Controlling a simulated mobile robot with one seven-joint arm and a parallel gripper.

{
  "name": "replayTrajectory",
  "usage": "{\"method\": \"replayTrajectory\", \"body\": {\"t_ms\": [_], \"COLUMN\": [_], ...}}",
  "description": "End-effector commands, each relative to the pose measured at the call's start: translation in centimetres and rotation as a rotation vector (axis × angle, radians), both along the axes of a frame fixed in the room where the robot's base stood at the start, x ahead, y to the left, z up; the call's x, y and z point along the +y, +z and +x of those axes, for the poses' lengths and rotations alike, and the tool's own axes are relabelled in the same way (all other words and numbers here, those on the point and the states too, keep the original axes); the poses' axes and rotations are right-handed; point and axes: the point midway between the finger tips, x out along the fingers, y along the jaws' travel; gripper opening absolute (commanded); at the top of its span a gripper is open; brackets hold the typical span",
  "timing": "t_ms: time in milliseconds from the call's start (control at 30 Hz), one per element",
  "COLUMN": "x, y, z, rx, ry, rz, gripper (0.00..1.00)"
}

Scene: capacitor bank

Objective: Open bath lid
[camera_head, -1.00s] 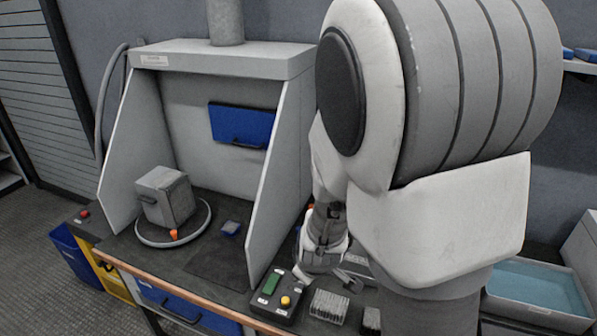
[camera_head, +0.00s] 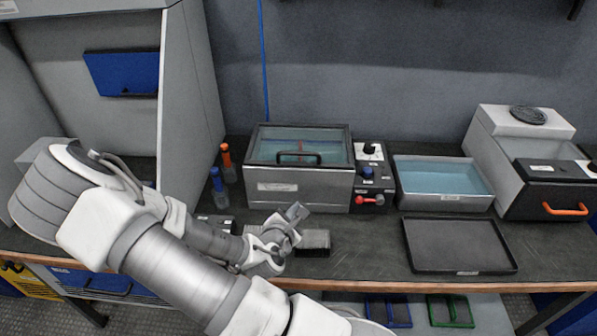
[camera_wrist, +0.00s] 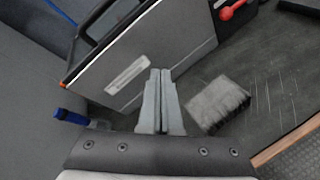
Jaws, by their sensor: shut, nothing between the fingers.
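The bath (camera_head: 302,188) is a grey metal box on the bench in the head view. Its lid (camera_head: 270,150) is a glass pane in a dark frame, lying closed, with a black handle (camera_head: 298,155) near its front edge. My gripper (camera_head: 297,211) is shut and empty, in front of the bath and below lid height. In the wrist view my gripper (camera_wrist: 160,72) points at the bath's labelled front wall (camera_wrist: 150,55); whether it touches the wall I cannot tell. A dark frame part shows at the wrist view's top left.
A control box with a red lever (camera_head: 369,199) stands right of the bath. Further right are an open water tray (camera_head: 445,200), a flat black tray (camera_head: 458,246) and a box with an orange handle (camera_head: 564,209). Bottles (camera_head: 217,181) stand left. A bristled block (camera_head: 313,243) lies near my gripper.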

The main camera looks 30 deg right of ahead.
Motion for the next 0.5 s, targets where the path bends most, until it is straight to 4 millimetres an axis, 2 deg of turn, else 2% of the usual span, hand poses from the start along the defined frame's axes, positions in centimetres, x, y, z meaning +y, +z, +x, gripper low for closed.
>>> {"method": "replayTrajectory", "body": {"t_ms": [133, 300, 500], "x": [-1.1, -1.2, -0.6], "y": [0.5, 2.1, 3.4], "z": [0.4, 1.2, 1.9], "rx": [0.052, 0.101, 0.130], "ry": [0.111, 0.225, 0.303], "rz": [-0.258, -0.531, -0.728], "gripper": [0.00, 0.00, 0.00]}}
